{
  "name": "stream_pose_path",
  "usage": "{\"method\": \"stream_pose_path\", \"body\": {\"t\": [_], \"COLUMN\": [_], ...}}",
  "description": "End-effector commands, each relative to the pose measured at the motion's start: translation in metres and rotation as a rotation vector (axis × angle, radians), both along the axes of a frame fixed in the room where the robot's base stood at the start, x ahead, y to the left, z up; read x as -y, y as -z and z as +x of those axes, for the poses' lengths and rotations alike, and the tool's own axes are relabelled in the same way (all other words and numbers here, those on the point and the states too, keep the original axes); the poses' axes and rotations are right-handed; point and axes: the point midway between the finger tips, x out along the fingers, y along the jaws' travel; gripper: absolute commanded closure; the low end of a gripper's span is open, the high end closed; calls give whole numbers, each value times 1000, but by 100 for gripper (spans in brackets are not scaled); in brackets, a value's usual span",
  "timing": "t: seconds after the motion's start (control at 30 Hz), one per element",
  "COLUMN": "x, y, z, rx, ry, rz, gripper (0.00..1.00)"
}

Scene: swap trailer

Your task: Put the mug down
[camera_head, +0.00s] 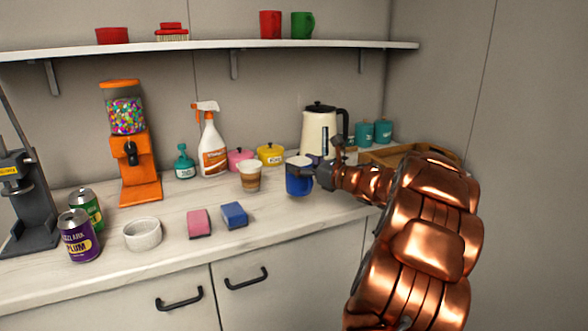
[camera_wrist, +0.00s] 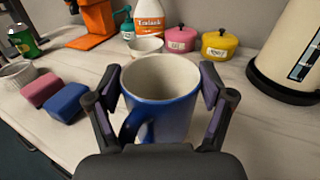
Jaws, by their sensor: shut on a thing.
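A blue mug with a white inside (camera_head: 299,181) is held by my gripper (camera_head: 312,176) near the front edge of the counter. In the wrist view the mug (camera_wrist: 160,105) stands upright between the two fingers of my gripper (camera_wrist: 163,88), which press on its sides, and its handle points toward the camera's lower left. It looks empty. I cannot tell whether its base touches the counter (camera_head: 178,225) or hangs just above it.
A paper cup (camera_head: 249,176) stands just left of the mug. A blue sponge (camera_head: 234,215) and a pink sponge (camera_head: 199,223) lie further left, by a white bowl (camera_head: 142,234). A kettle (camera_head: 318,132) and wooden tray (camera_head: 400,152) stand behind. The counter between the blue sponge and mug is clear.

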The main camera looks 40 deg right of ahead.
Motion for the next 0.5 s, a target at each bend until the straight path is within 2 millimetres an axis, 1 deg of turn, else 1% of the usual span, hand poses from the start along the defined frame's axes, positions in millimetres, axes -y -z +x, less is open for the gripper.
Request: {"method": "stream_pose_path", "body": {"t": [0.03,0.13,0.37,0.47,0.5], "x": [2,6,11,14,14], "y": [0,0,2,4,10], "z": [10,24,37,46,44], "rx": [0,2,2,2,3], "ry": [-4,-4,-4,-4,-2], "rz": [1,-3,0,0,5], "gripper": [68,68,68,68,68]}}
